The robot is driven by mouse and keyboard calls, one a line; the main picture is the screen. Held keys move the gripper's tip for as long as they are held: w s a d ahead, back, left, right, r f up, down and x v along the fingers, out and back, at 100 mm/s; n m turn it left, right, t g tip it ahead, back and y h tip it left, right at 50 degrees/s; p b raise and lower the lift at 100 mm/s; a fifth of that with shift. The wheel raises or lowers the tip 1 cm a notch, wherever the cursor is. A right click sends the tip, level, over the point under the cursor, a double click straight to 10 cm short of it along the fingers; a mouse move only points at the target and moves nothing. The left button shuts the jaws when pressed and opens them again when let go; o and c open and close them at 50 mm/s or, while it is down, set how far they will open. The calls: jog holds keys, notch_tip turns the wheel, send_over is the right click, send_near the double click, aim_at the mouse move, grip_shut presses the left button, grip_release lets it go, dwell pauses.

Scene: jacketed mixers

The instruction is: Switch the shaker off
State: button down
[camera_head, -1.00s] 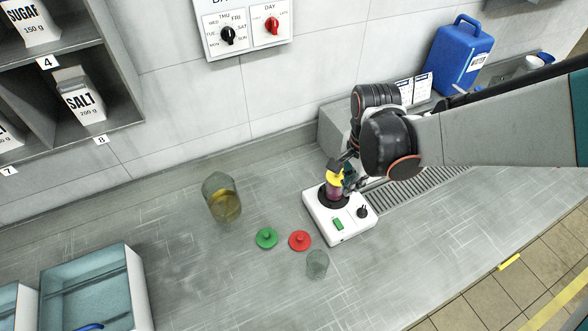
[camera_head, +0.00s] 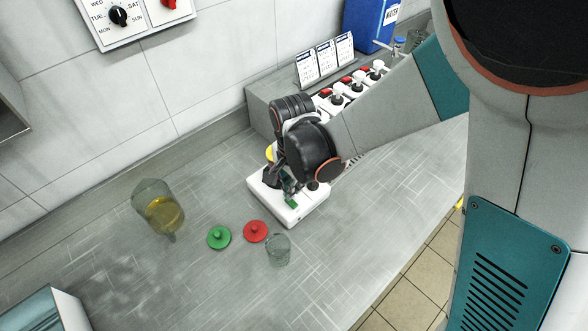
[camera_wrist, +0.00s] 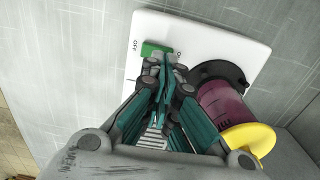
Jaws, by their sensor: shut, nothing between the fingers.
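The shaker is a white box (camera_head: 267,202) on the grey bench, seen close in the wrist view (camera_wrist: 225,48). A green switch (camera_wrist: 155,49) sits on its top face, with an OFF label (camera_wrist: 134,46) beside one end. A vessel of purple contents (camera_wrist: 218,101) with a yellow lid (camera_wrist: 250,138) stands on the round dark plate. My gripper (camera_wrist: 165,60) is shut and empty, its tips right at the green switch and partly over it. Whether they touch it, I cannot tell. In the head view my gripper (camera_head: 287,189) and arm hide much of the shaker's top.
A green lid (camera_head: 219,237), a red lid (camera_head: 255,231) and a small clear glass (camera_head: 278,250) stand near the shaker. A jar of yellow liquid (camera_head: 160,212) is farther left. Several red-and-white devices (camera_head: 340,93) stand behind my arm. The front bench is clear.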

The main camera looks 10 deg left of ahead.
jog(key=shift+f+b, duration=0.3)
jog(key=shift+f, duration=0.55)
